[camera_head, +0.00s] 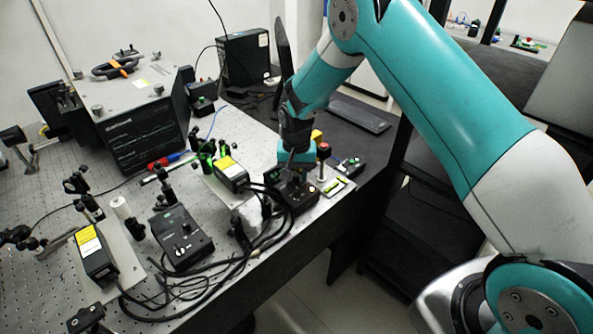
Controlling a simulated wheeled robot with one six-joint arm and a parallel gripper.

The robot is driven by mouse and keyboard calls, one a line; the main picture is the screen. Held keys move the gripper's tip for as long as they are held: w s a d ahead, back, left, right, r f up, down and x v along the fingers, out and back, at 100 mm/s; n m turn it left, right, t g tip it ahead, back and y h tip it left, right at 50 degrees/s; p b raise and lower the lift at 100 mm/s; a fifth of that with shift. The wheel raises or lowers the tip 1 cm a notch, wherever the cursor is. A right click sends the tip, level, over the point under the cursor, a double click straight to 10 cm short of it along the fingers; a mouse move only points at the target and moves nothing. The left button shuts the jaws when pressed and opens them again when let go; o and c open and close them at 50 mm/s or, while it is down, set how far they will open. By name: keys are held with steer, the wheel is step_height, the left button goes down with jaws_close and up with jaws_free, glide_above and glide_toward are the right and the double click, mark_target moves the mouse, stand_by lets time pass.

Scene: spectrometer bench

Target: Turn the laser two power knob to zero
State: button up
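Two black laser control boxes sit on the perforated bench. The front-left box (182,238) shows a small knob and a white marking on its top. The other box (303,196) lies near the bench's right edge, beneath my gripper (295,168). My gripper points down at this box, at or just above its top. Its fingertips and any knob there are too small and hidden to make out, so I cannot tell whether they touch. Black laser heads with yellow labels stand at the left (94,250) and in the middle (232,173). No label naming laser two is readable.
Thick black cables (262,238) loop along the bench's front edge. A large instrument box (145,125) is at the back left. A keyboard (360,116) lies on the dark desk behind.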

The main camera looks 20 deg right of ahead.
steer(key=shift+f, duration=0.1)
jaws_close()
steer(key=n+b, duration=0.2)
steer(key=shift+n, duration=0.4)
steer(key=shift+n+b, duration=0.8)
steer(key=shift+n, duration=1)
steer(key=shift+w, duration=0.1)
jaws_free()
